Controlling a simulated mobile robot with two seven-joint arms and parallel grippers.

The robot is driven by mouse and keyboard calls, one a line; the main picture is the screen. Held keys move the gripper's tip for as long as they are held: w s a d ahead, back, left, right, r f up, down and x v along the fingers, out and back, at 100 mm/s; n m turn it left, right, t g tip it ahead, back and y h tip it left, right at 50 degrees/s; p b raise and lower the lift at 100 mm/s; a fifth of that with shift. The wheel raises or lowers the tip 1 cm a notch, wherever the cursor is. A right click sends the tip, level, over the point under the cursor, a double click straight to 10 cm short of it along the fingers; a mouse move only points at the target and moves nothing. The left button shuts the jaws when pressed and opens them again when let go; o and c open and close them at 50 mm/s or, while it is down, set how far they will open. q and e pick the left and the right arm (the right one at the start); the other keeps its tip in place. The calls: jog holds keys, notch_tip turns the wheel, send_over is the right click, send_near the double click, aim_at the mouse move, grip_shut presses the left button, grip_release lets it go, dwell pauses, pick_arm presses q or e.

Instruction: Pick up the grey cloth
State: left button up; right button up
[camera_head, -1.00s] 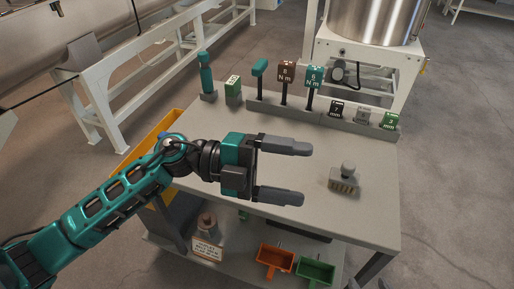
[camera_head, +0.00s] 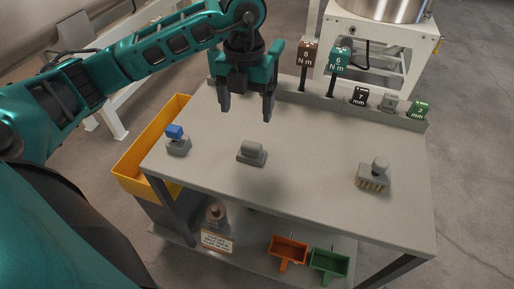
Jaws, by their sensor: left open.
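A small grey lump on a low grey base (camera_head: 251,153), which looks like the grey cloth, sits in the middle of the grey tabletop. Its fine shape is too small to tell. My left gripper (camera_head: 247,108) is open and empty, with its fingers pointing down. In the picture it is just above and behind the grey lump, apart from it. My right gripper is not in view.
A rack with torque tools (camera_head: 339,62) and numbered blocks lines the back. A yellow bin (camera_head: 150,150) hangs at the left edge. The tabletop between is clear.

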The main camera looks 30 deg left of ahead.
pick_arm(q)
send_over(251, 144)
jog(key=f, duration=0.6)
jog(key=shift+s+a+f, duration=0.15)
jog(key=shift+a+f, duration=0.15)
jog(key=shift+f, duration=0.05)
jog(key=shift+w+d+f, duration=0.1)
jog(key=shift+d+f, duration=0.1)
jog(key=shift+f, duration=1.2)
jog(key=shift+w+d+f, duration=0.1)
jog(key=shift+d+f, duration=0.05)
jog(key=shift+f, duration=1.2)
jog(key=shift+c, duration=0.2)
jog(key=c, duration=1)
